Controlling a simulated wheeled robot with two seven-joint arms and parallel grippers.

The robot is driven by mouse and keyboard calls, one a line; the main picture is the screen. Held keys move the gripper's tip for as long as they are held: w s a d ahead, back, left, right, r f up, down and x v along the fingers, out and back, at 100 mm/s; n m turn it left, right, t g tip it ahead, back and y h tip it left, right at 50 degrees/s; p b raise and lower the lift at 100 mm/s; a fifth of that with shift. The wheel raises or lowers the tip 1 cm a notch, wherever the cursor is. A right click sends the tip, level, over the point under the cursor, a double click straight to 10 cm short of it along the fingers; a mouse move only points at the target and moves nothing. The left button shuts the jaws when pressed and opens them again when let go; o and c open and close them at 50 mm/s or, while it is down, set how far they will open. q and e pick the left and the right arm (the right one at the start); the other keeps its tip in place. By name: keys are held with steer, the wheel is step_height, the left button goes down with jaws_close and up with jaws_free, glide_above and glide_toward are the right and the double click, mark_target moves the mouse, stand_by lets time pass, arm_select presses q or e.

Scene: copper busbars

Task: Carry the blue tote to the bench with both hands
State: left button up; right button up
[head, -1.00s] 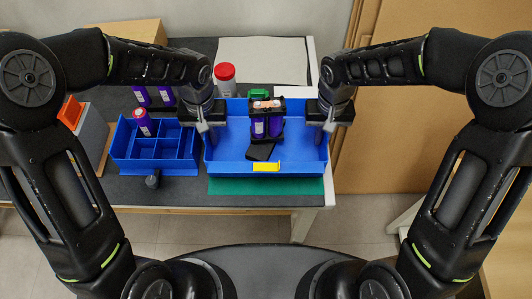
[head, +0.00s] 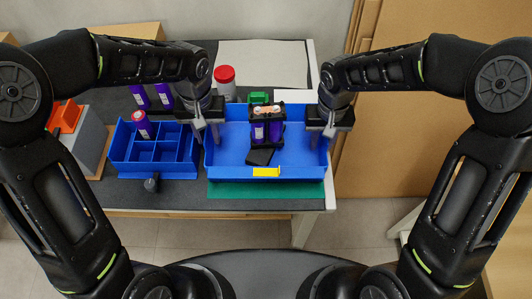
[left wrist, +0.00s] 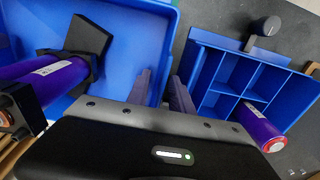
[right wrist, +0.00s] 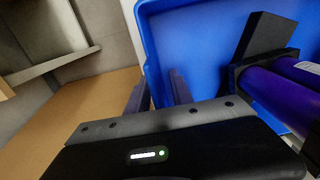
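The blue tote (head: 225,172) sits on the green mat (head: 230,189) on the bench, a yellow label on its front wall. Inside are purple cells in a black holder (head: 266,125) and a black block (head: 259,157). My left gripper (head: 206,134) straddles the tote's left wall, fingers apart; the left wrist view shows one finger on each side of it (left wrist: 160,92). My right gripper (head: 323,135) straddles the right wall the same way, with spread fingers also in the right wrist view (right wrist: 158,92). Any finger contact with the walls is hard to see.
A blue divided tray (head: 152,172) with a purple cell stands close left of the tote. A red-lidded jar (head: 224,76) and white sheet (head: 262,58) lie behind. Cardboard (head: 420,150) stands right of the bench.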

arm_select(q)
step_height(320, 180, up, 9)
stand_by(0.5)
arm_select(e)
step_height(320, 180, up, 12)
stand_by(0.5)
stand_by(0.4)
